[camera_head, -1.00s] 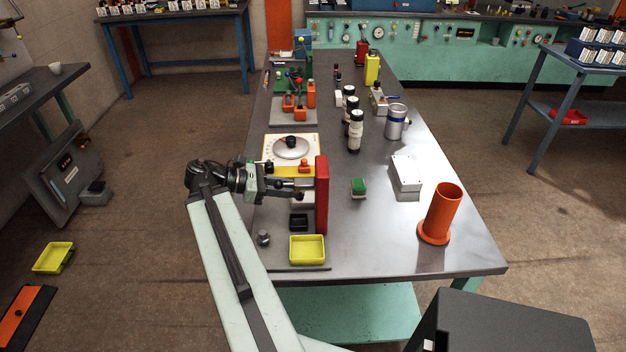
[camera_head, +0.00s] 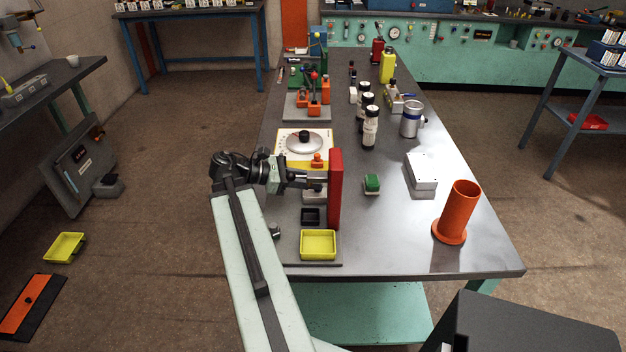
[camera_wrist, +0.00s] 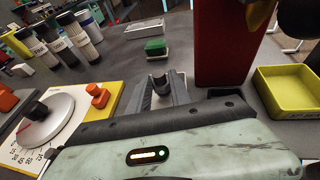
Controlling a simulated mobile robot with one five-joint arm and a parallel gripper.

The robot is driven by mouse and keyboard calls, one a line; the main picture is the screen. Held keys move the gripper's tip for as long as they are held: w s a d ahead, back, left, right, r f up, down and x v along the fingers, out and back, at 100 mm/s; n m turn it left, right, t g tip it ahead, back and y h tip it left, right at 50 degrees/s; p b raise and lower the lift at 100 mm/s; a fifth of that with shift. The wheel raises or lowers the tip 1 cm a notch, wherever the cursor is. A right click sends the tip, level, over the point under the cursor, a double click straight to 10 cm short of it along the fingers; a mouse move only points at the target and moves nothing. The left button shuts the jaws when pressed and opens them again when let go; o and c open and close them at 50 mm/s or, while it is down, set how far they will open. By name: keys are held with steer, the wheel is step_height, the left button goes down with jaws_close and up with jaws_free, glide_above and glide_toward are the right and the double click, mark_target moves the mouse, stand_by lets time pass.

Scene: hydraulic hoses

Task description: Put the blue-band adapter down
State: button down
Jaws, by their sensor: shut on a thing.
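My gripper (camera_head: 318,182) is above the near left part of the steel bench, beside a tall red block (camera_head: 335,190). In the wrist view my gripper (camera_wrist: 163,88) is shut on a small dark grey round fitting (camera_wrist: 160,84), with its open top showing between the fingers. It seems to be the adapter; I see no blue band on it, and its lower part is hidden. In the head view the fitting cannot be made out. The red block (camera_wrist: 232,45) stands right of the fingers in the wrist view.
A yellow tray (camera_head: 318,258) and a small black tray (camera_head: 310,224) lie near the front edge. A dial plate (camera_head: 287,151) lies behind the gripper. A green-topped block (camera_head: 372,183), grey box (camera_head: 421,172) and orange tube (camera_head: 459,212) stand right. Bare bench lies between them.

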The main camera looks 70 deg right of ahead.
steer(key=shift+f, duration=0.85)
steer(key=shift+w+r, duration=0.15)
steer(key=shift+r, duration=0.1)
steer(key=shift+f, duration=0.25)
steer(key=c, duration=1.5)
jaws_free()
steer(key=shift+r, duration=0.1)
steer(key=shift+o, duration=0.2)
steer(key=shift+r, duration=0.3)
steer(key=p+v, duration=0.4)
steer(key=v, duration=0.7)
steer(key=shift+w+a+r, duration=0.1)
steer(key=shift+w+a, duration=0.2)
steer(key=shift+w, duration=0.15)
